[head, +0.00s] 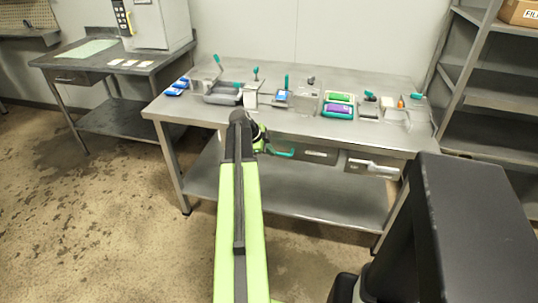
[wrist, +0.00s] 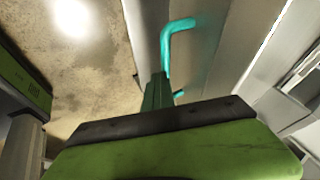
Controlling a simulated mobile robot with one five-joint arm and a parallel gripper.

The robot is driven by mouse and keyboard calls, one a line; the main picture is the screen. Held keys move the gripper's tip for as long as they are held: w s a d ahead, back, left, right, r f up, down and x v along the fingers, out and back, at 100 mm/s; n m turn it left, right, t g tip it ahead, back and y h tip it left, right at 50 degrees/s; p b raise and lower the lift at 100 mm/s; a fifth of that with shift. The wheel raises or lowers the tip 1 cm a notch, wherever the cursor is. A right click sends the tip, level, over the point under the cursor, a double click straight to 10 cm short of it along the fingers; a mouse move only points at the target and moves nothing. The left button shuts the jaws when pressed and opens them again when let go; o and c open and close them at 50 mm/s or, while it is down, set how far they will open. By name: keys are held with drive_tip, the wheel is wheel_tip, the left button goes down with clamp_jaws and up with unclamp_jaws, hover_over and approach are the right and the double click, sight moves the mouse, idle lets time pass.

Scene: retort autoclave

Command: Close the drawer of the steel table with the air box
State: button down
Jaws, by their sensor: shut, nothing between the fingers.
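The steel table (head: 388,138) stands in the middle of the head view. Under its top are a left drawer front (head: 318,155) and a right drawer front (head: 372,166) with a pale handle. A teal bow-shaped handle (head: 281,153) shows at the left drawer, and large in the wrist view (wrist: 167,48). My gripper (head: 262,140) is shut and empty beside this handle, below the table's front edge. Its fingers (wrist: 157,92) overlap the handle's near end in the wrist view; I cannot tell whether they touch. How far the drawer stands out is unclear. I cannot identify the air box for certain.
Several small fixtures, a purple and green block (head: 340,105) and blue pieces (head: 177,87) stand on the table. A lower shelf (head: 300,201) lies beneath. Another table (head: 72,77) with a cabinet (head: 160,24) is at left, a shelving rack (head: 490,70) at right. Front left floor is clear.

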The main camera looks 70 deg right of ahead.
drive_tip(key=shift+d+r, duration=0.1)
drive_tip(key=w+a+r+p, duration=0.3)
drive_tip(key=a+r+p, duration=0.5)
drive_tip(key=r+p, duration=0.1)
drive_tip(key=shift+a, duration=0.35)
